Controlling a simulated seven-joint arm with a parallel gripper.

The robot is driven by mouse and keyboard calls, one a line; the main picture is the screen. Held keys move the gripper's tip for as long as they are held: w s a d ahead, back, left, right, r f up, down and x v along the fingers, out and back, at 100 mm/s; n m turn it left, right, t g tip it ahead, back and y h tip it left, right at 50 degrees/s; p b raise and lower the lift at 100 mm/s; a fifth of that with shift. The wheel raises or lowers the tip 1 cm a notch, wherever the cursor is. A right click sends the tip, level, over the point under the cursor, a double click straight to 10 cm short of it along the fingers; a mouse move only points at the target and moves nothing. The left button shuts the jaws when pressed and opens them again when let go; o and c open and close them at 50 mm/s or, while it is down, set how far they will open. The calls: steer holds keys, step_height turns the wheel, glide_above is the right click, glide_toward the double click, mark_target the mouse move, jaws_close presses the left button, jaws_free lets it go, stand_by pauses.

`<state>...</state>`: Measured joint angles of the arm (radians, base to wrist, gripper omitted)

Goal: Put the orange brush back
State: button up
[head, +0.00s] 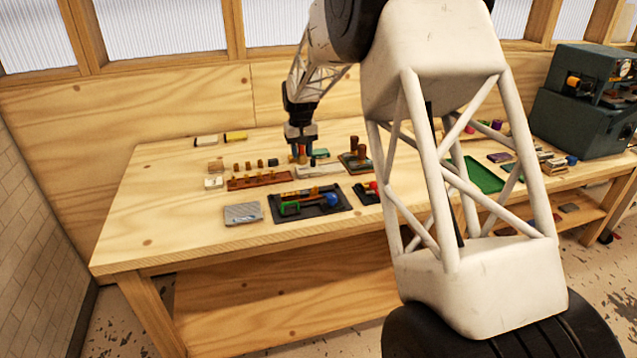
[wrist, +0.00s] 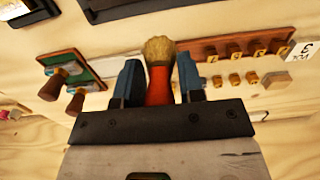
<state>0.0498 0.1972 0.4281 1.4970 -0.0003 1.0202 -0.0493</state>
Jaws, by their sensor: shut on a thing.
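The orange brush (wrist: 158,85) has an orange handle and a round tuft of tan bristles. In the wrist view it stands between the two blue fingers of my gripper (wrist: 159,84), which is shut on its handle, bristles pointing away from the gripper body. In the head view my gripper (head: 301,151) is over the middle of the workbench, behind the dark tray; the brush is small and mostly hidden by the fingers there. I cannot tell whether it touches the bench.
A red-brown rack (head: 259,181) with several small pegs lies left of my gripper. A green board with brown-handled pieces (head: 355,161) lies right. A dark tray (head: 333,211) of coloured tools and a grey block (head: 243,213) lie in front. The bench's left end is clear.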

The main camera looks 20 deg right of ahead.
steer(key=w+d, duration=0.4)
steer(key=d, duration=0.3)
steer(key=shift+f, duration=0.35)
steer(key=shift+d, duration=0.1)
steer(key=shift+f, duration=2.5)
steer(key=shift+f, duration=0.1)
steer(key=shift+f, duration=2.4)
steer(key=shift+f, duration=0.2)
steer(key=o, duration=0.9)
